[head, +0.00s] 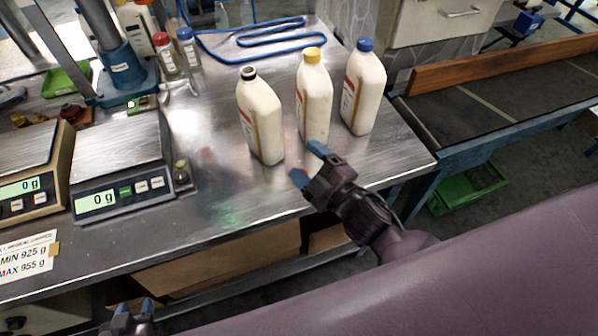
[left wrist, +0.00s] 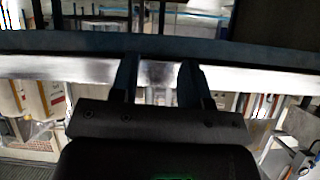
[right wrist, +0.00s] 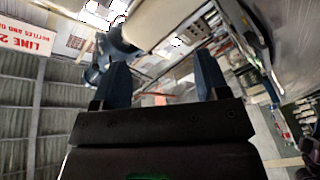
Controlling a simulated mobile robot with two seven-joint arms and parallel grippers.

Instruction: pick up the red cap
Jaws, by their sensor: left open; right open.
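A small dark red piece (head: 70,111) lies at the back left of the steel bench, behind the scales; it is too small to tell if it is a loose cap. A small clear bottle with a red cap (head: 161,39) stands at the back. My right gripper (head: 308,164) is open and empty in front of the cream bottle with the yellow cap (head: 314,97). My left gripper (head: 133,307) is open and empty at the lower left, in front of the bench edge. The left wrist view shows its two fingers (left wrist: 157,82) before the bench edge.
Cream bottles with a black cap (head: 262,120) and a blue cap (head: 363,90) flank the yellow-capped one. Two scales (head: 125,150) reading 0 g stand at left. A blue press stand (head: 120,75) is behind them. The bench front middle is clear. A conveyor (head: 490,95) is right.

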